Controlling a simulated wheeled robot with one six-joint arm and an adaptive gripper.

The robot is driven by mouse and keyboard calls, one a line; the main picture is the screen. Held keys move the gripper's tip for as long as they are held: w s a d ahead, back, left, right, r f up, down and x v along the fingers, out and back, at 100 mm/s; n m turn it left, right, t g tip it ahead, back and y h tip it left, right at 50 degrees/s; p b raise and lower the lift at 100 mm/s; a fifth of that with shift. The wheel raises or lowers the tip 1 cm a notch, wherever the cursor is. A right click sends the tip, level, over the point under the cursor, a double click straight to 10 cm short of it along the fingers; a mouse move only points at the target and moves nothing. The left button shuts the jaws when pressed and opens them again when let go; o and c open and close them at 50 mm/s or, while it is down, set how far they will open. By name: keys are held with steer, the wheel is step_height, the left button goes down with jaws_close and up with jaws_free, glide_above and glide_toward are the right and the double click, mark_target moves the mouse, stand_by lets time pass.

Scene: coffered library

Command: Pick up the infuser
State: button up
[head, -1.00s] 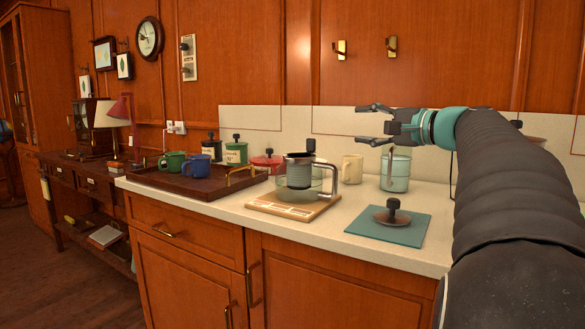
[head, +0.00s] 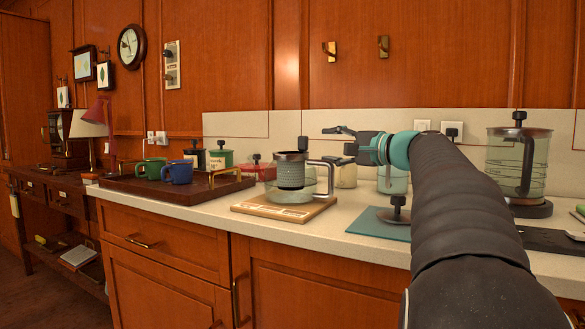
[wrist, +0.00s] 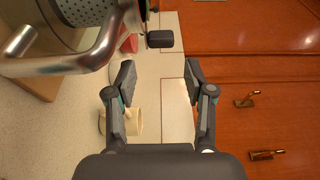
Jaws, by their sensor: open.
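The infuser (head: 291,170) is a dark grey perforated cylinder with a black knob on an upright tab at its rim. It stands in a clear glass pot (head: 312,190) with a metal handle, on a wooden board (head: 262,208). My gripper (head: 330,146) is open and empty, just right of the knob and near the pot's handle. In the wrist view, the infuser (wrist: 84,10) is partly cut off at the top left. The black knob lies just beyond my open fingertips (wrist: 158,68), roughly between them. The metal handle crosses the left side of that view.
A tray (head: 205,192) with green and blue mugs stands left. A cream mug (wrist: 125,122) is close behind my gripper. A teal mat (head: 375,224) with a knobbed lid lies right, before a large glass press (head: 515,165). The backsplash (head: 240,124) is behind.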

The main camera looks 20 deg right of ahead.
mark_target(308, 143)
steer(key=x, duration=0.9)
steer(key=shift+p, duration=0.35)
steer(key=c, duration=0.9)
steer(key=shift+r, duration=0.1)
steer(key=shift+c, duration=0.2)
